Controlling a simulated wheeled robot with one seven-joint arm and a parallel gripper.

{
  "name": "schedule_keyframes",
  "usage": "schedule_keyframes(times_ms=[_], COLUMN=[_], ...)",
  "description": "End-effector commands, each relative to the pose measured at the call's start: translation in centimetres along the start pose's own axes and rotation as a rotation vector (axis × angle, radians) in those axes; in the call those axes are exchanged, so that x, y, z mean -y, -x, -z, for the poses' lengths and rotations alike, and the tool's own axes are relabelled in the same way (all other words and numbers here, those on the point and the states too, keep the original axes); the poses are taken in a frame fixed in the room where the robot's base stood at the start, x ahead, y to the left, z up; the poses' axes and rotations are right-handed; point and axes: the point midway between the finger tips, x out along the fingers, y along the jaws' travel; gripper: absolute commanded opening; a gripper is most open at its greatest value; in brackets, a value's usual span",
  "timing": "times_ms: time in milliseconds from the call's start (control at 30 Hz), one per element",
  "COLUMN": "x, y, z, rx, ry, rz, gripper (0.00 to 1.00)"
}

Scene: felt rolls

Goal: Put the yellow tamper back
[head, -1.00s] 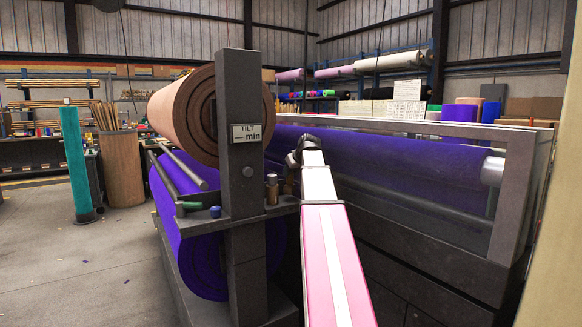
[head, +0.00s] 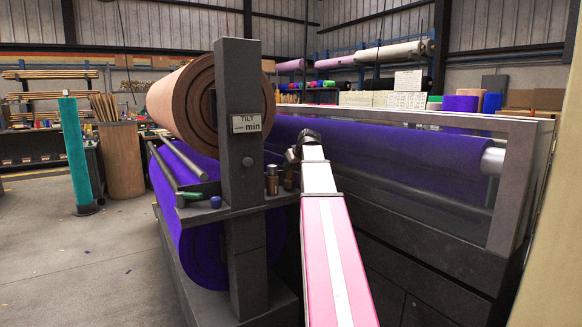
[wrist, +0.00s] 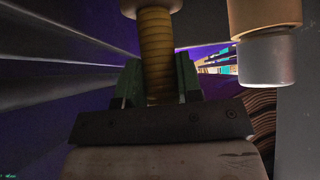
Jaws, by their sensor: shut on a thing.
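The yellow tamper shows in the wrist view as a ribbed yellow handle (wrist: 155,40) with a wider pale end at the top edge. My gripper (wrist: 159,82) is shut on it, one green-sided finger on each side. The tamper's lower part is hidden behind the dark gripper body. In the head view my gripper (head: 300,146) is at the far end of the pink and white arm, just right of the dark post. Its fingers are not clear there. A small brownish upright shape below it may be the tamper, but I cannot tell.
A brown bottle (head: 272,181) stands on the shelf by the post (head: 240,200); a tan and grey cylinder (wrist: 265,45) is close right of the tamper. A green-handled tool (head: 190,196) and blue cap (head: 215,202) lie left. Purple felt (head: 390,150) runs behind my gripper.

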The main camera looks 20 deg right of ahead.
Motion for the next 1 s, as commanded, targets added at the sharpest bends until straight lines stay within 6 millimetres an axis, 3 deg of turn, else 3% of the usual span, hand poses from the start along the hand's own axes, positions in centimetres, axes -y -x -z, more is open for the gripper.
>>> schedule_keyframes(times_ms=[433, 467, 533, 1000], x=[0.01, 0.0, 0.0, 0.01], y=[-0.39, -0.39, -0.38, -0.25], z=[-0.37, -0.36, -0.35, -0.41], rx=[-0.001, -0.001, -0.001, 0.0], ry=[0.0, 0.0, 0.0, 0.0], rz=[0.0, 0.0, 0.0, 0.0], gripper=[0.0, 0.4, 0.62, 0.63])
